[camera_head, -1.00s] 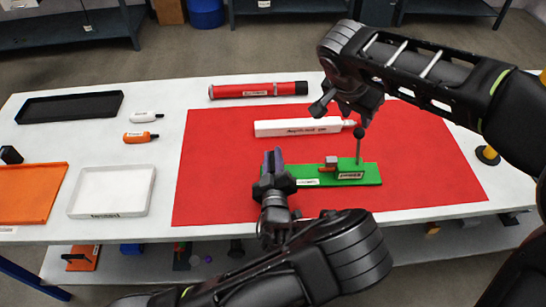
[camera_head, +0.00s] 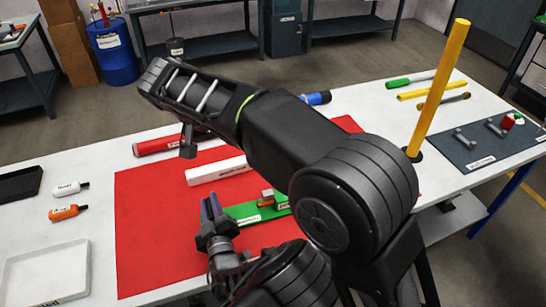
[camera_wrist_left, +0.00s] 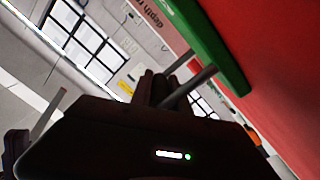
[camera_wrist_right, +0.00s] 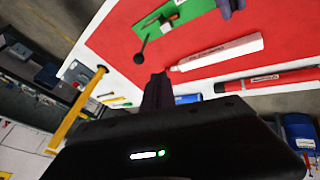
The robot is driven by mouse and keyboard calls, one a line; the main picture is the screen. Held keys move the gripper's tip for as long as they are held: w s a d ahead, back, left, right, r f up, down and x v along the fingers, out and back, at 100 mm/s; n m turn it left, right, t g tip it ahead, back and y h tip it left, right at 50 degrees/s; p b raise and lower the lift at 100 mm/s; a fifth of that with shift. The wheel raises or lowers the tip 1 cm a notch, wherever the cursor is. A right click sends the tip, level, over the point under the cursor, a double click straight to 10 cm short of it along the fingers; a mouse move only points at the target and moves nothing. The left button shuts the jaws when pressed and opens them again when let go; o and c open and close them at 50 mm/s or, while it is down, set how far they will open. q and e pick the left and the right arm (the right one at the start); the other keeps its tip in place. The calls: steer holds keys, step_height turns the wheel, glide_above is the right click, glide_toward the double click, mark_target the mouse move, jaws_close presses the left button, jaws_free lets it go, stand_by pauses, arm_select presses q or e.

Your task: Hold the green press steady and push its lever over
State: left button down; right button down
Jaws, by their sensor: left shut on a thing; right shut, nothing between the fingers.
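The green press (camera_head: 243,212) lies on the red mat (camera_head: 150,245), with a small red and grey block (camera_head: 267,197) on it. My left gripper (camera_head: 211,208) is shut on its left end; the press's green edge (camera_wrist_left: 215,45) also shows in the left wrist view. In the right wrist view the lever (camera_wrist_right: 143,45), a dark rod with a round knob, sticks out from the press (camera_wrist_right: 185,18). My right arm hides the lever in the head view. My right gripper (camera_head: 188,145) is shut and empty, apart from the lever, and beyond the press in the head view.
A white tube (camera_head: 215,170) and a red tube (camera_head: 155,145) lie behind the press. A yellow post (camera_head: 437,90) and a dark tool mat (camera_head: 480,150) are at right.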

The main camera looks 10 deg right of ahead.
steer(key=shift+s+n, duration=0.15)
steer(key=shift+n, duration=0.15)
steer(key=shift+f, duration=0.2)
steer(key=w+d+f, duration=0.3)
steer(key=d+f, duration=0.5)
steer(key=f, duration=0.1)
steer(key=shift+w, duration=0.2)
steer(key=shift+d+r, duration=0.1)
steer(key=shift+d, duration=0.1)
steer(key=shift+d+r+y, duration=0.1)
steer(key=shift+d+y, duration=0.2)
